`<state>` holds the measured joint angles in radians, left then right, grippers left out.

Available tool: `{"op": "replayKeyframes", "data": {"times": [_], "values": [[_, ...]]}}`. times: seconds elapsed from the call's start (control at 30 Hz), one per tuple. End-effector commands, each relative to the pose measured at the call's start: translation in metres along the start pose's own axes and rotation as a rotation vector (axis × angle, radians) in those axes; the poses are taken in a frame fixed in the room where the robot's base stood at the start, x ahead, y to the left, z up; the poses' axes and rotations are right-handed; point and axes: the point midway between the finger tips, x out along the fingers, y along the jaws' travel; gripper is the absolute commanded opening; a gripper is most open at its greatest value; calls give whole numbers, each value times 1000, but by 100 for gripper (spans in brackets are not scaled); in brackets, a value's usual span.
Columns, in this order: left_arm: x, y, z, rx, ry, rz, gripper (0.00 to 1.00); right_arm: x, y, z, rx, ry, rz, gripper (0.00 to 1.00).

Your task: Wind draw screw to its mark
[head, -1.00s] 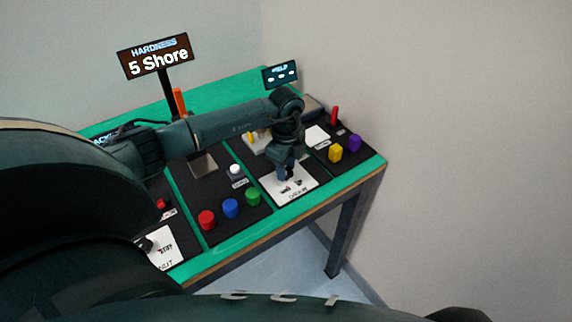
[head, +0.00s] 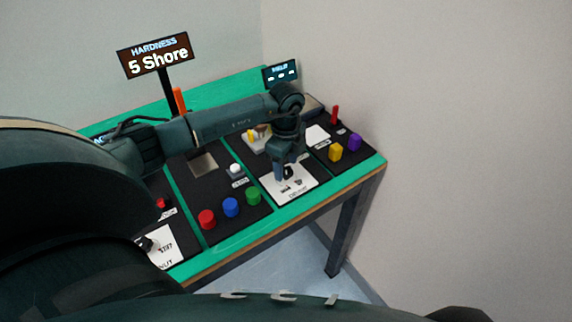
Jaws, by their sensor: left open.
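My left gripper (head: 286,172) points down over a white plate (head: 300,184) with dark markings, on the third black panel of the green table. Its jaws are open, just above or at a small dark part on that plate; I cannot tell whether they touch it. The gripper hides much of this part, so I cannot make out the draw screw or its mark for certain. The printed label on the plate's front edge is too small to read. My right gripper is not in view.
Red (head: 207,219), blue (head: 231,207) and green (head: 253,196) knobs stand left of the plate. A yellow block (head: 335,153), a purple one (head: 354,142) and a red lever (head: 334,115) stand right. A sign (head: 156,56) reads "HARDNESS 5 Shore". The table's right edge (head: 372,165) is near a wall.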

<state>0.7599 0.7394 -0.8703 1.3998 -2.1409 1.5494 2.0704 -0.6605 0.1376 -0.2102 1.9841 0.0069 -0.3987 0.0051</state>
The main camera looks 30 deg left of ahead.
Motion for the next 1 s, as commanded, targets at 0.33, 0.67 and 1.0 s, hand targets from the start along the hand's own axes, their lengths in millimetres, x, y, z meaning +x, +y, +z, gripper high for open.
{"op": "replayKeyframes", "data": {"times": [0.33, 0.67, 1.0], "values": [[-74, -1, 1, 0, -1, -7, 54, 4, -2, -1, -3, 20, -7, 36], [-119, 0, 0, -1, -1, -2, 54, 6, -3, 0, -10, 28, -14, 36], [-123, 0, 0, -1, 0, -1, 54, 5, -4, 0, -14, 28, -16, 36]]}}
